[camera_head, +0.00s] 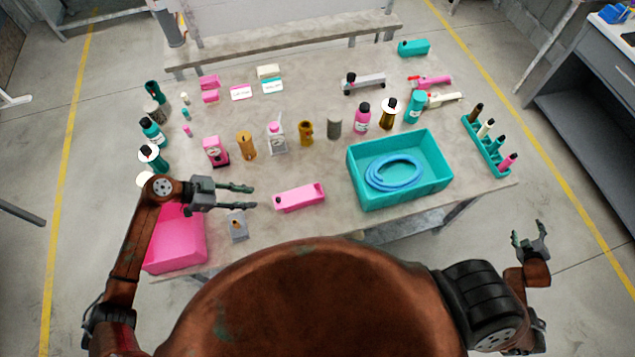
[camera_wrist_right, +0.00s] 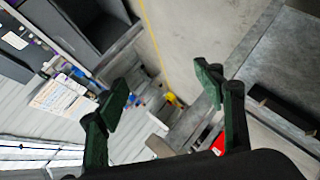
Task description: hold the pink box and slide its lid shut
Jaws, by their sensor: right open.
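A pink box (camera_head: 302,198), long and low, lies near the front edge of the table, with a dark spot at its left end. I cannot tell how far its lid is open. My left gripper (camera_head: 253,197) is open and empty, just left of the pink box, its fingers pointing right towards it. My right gripper (camera_head: 529,229) is out to the right, beyond the table and far from the box. It is open and empty, and its spread fingers also show in the right wrist view (camera_wrist_right: 163,85).
A teal tray (camera_head: 440,189) with a coiled blue hose (camera_head: 394,173) stands right of the box. A larger pink bin (camera_head: 178,245) is at the front left, under my left arm. A small grey item (camera_head: 237,228) lies below the left gripper. Several bottles stand behind the box.

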